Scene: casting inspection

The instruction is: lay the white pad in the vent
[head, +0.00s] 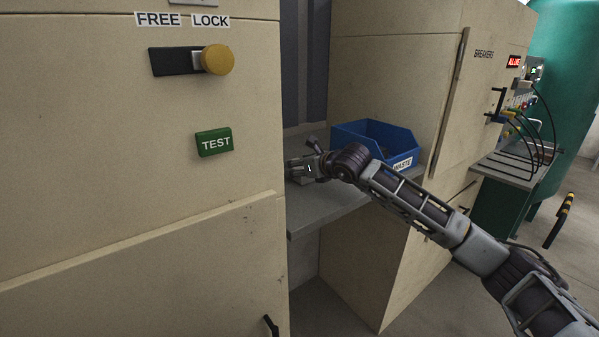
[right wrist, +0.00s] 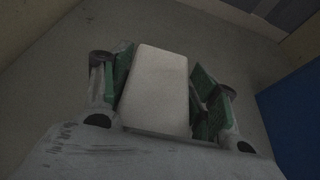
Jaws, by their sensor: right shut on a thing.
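My right gripper (head: 306,167) is over the grey shelf (head: 345,200) in the gap between two beige cabinets. In the right wrist view it is shut on the white pad (right wrist: 157,88), a pale flat rectangle between the green-lined fingers. The pad's lower end is partly hidden by the gripper body. In the head view I cannot make out the pad; the gripper and the front cabinet's edge are around that spot. I cannot pick out the vent in either view. My left gripper is not in view.
A blue bin (head: 362,131) marked WASTE stands on the shelf, right of my right gripper; its side shows in the right wrist view (right wrist: 295,115). The front cabinet (head: 120,190) carries a yellow knob (head: 218,60) and a green TEST button (head: 214,142). A breaker panel is at right.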

